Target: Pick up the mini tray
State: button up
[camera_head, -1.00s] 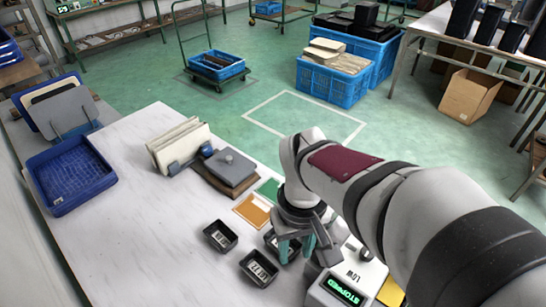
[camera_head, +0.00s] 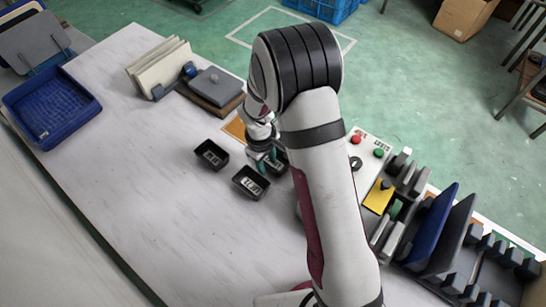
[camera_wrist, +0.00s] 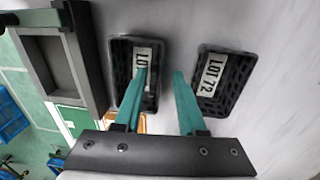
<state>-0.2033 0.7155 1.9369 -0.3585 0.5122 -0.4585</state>
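Three small black mini trays with white labels lie on the pale table in the head view: a left one (camera_head: 211,155), a middle one (camera_head: 250,182) and a right one (camera_head: 281,157) partly hidden by my arm. My gripper (camera_head: 265,163) is close to the middle and right trays. In the wrist view, two mini trays show, one at left (camera_wrist: 124,70) and one marked LOT 72 (camera_wrist: 222,80). My gripper (camera_wrist: 159,74) is open, its teal fingers apart. The left finger overlaps the left tray in the picture; the right finger is beside the LOT 72 tray. Nothing is between the fingers. Contact cannot be told.
A control box (camera_head: 362,150) with red and green buttons stands right of my arm, beside slotted racks with upright panels (camera_head: 437,226). A blue tray (camera_head: 50,108) and cream panels (camera_head: 163,66) are at left. The table's front left is clear.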

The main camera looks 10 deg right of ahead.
jog(key=shift+f, duration=0.25)
jog(key=shift+f, duration=0.1)
grip_shut()
dwell(1.5)
